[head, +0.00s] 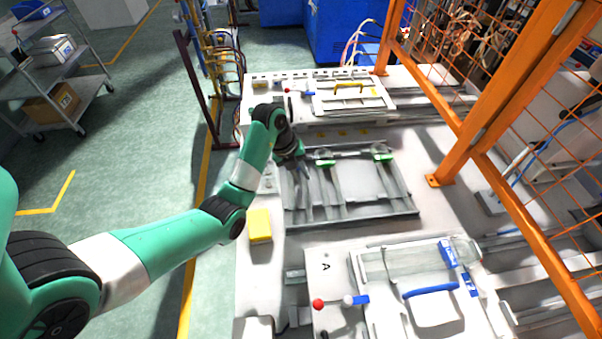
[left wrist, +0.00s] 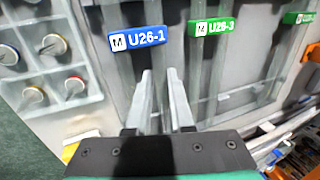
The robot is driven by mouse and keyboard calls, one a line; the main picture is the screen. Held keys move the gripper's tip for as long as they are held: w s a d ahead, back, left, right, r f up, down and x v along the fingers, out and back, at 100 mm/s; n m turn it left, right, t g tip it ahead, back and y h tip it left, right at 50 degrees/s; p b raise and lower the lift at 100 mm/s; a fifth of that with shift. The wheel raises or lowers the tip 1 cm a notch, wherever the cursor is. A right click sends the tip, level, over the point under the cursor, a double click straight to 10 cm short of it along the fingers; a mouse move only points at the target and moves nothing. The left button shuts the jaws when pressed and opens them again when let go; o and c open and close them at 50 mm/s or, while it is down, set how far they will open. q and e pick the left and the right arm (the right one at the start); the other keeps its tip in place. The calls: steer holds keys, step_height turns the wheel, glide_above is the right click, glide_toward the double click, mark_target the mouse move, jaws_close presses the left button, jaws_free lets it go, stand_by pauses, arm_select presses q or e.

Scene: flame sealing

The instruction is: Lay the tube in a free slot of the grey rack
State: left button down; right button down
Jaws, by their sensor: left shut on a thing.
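My left gripper (left wrist: 160,82) is shut on a tube with a blue tag marked U26-1 (left wrist: 140,38). Much of this tube is hidden by the fingers. In the head view my left gripper (head: 301,165) is over the left part of the grey rack (head: 345,218). The fingertips are small there, and I cannot tell whether the tube touches the rack. Two green-tagged tubes lie in the rack to the right, one marked U26-3 (left wrist: 212,28) beside the held tube and another (head: 383,157) farther right. My right gripper is not in view.
A small tray (left wrist: 72,85) with several round-capped pieces lies left of the rack. A yellow block (head: 260,226) sits on the bench in front. A fixture with blue clamps (head: 448,252) stands nearer. An orange mesh fence (head: 490,140) bounds the right side.

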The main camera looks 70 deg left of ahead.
arm_select(q)
steer(key=shift+f, duration=0.15)
steer(key=c, duration=0.7)
jaws_free()
steer(key=p+v, duration=1.1)
steer(key=p, duration=0.1)
steer(key=shift+s+a+r, duration=0.1)
steer(key=shift+s+r, duration=0.05)
steer(key=shift+r, duration=0.2)
